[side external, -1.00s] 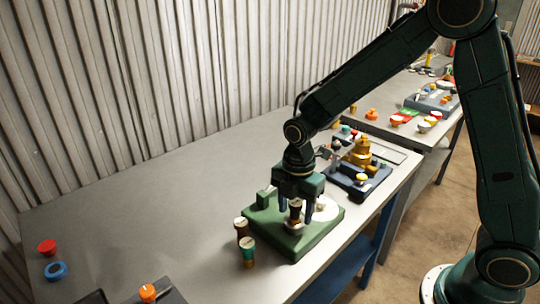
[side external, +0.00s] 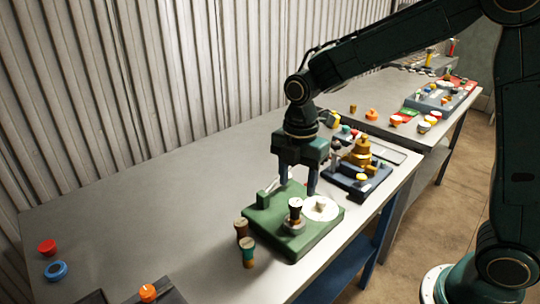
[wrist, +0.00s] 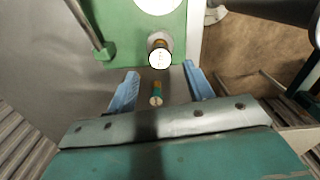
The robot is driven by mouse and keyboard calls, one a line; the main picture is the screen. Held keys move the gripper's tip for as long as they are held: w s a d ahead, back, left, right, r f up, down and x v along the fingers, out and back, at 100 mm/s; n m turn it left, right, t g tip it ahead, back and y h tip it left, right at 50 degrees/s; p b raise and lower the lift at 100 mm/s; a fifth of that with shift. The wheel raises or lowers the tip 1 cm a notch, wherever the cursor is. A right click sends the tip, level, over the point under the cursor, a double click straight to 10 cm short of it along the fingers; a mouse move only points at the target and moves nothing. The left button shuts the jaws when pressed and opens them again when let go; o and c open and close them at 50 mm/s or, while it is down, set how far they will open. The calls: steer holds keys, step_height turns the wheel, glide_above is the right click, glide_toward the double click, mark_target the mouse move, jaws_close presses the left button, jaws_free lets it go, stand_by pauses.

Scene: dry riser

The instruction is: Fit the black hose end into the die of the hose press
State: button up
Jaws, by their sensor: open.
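The black hose end (side external: 295,209), dark with a pale top and a copper-coloured band low down, stands upright in the round die (side external: 294,225) of the green hose press (side external: 270,222). Its pale top also shows in the wrist view (wrist: 160,57), where its body is mostly hidden beneath. How deep it sits cannot be told. My gripper (side external: 298,188) is open and empty, above the press and clear of the hose end. In the wrist view its two blue fingers (wrist: 160,72) stand apart, pointing toward the press.
A brown hose end (side external: 241,228) and a teal one (side external: 248,252) stand in front of the press. The press carries a white disc (side external: 321,209) and a lever (side external: 271,186). A dark blue fixture with yellow parts (side external: 360,165) stands behind right. The table's left middle is clear.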

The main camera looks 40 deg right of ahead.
mark_target(297, 202)
steer(key=shift+r, duration=2.05)
steer(key=shift+s+r, duration=0.1)
steer(key=s+d+r+m+t, duration=0.2)
steer(key=s+d+r+m, duration=0.1)
steer(key=s+m, duration=0.7)
steer(key=s+d+r+m+t, duration=0.3)
steer(key=s+m, duration=0.6)
steer(key=s, duration=0.1)
steer(key=shift+r+m+t, duration=0.2)
steer(key=shift+m+t, duration=0.1)
steer(key=shift+m, duration=0.1)
